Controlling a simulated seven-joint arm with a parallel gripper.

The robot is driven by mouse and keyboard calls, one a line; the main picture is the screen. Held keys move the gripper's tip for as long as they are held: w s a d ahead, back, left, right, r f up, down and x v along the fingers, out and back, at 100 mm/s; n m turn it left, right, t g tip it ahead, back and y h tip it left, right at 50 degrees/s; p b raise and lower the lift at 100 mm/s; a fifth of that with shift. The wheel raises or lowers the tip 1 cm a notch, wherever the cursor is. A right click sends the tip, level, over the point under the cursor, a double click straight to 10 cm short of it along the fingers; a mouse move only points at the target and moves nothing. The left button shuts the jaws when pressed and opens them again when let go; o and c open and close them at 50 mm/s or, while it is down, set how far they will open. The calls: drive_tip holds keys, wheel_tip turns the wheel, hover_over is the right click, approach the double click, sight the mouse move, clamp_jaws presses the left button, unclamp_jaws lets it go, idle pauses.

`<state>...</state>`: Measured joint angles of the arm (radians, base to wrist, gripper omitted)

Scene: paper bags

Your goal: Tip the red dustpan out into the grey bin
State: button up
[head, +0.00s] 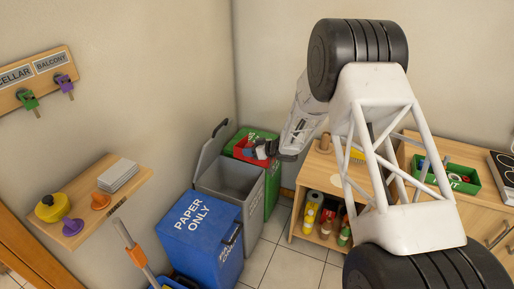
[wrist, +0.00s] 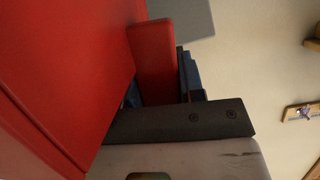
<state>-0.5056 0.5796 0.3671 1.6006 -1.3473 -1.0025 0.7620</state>
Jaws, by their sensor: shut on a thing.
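The red dustpan (head: 241,152) is in the air above the far side of the grey bin (head: 229,184), in front of the green bin's lid. My gripper (head: 262,150) is shut on the dustpan at its right side. The wrist view shows the red pan (wrist: 60,70) large at the left, and its red handle (wrist: 153,58) at my dark fingers. The grey bin's lid (head: 211,146) stands open at the left, and the bin's mouth is uncovered. I cannot tell what lies in the pan or its exact tilt.
A blue "paper only" bin (head: 200,236) stands in front of the grey bin, and a green bin (head: 272,185) behind it. A low wooden shelf (head: 316,180) with bottles is to the right. A wall shelf (head: 82,205) juts out at left.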

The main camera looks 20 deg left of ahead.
drive_tip(key=s+d+f+n+g+h, duration=0.2)
drive_tip(key=s+f+n+g+h, duration=0.1)
drive_tip(key=s+n+g, duration=0.5)
drive_tip(key=shift+s+d+g+h, duration=0.15)
drive_tip(key=shift+d+g+h, duration=0.3)
drive_tip(key=shift+g, duration=0.45)
drive_tip(key=shift+a+r, duration=0.1)
drive_tip(key=shift+a, duration=0.05)
drive_tip(key=w+a+r+m+g, duration=0.2)
drive_tip(key=w+a+r+m, duration=0.1)
drive_tip(key=w+a, duration=0.1)
drive_tip(key=w+a+r+m+g+h, duration=0.1)
drive_tip(key=w+a+r+m+g, duration=0.1)
drive_tip(key=w, duration=0.5)
drive_tip(key=shift+a+r+m, duration=0.65)
drive_tip(key=shift+a+m, duration=0.55)
drive_tip(key=shift+a, duration=0.45)
drive_tip(key=shift+w+h, duration=0.1)
drive_tip(key=shift+h, duration=0.15)
idle(0.7)
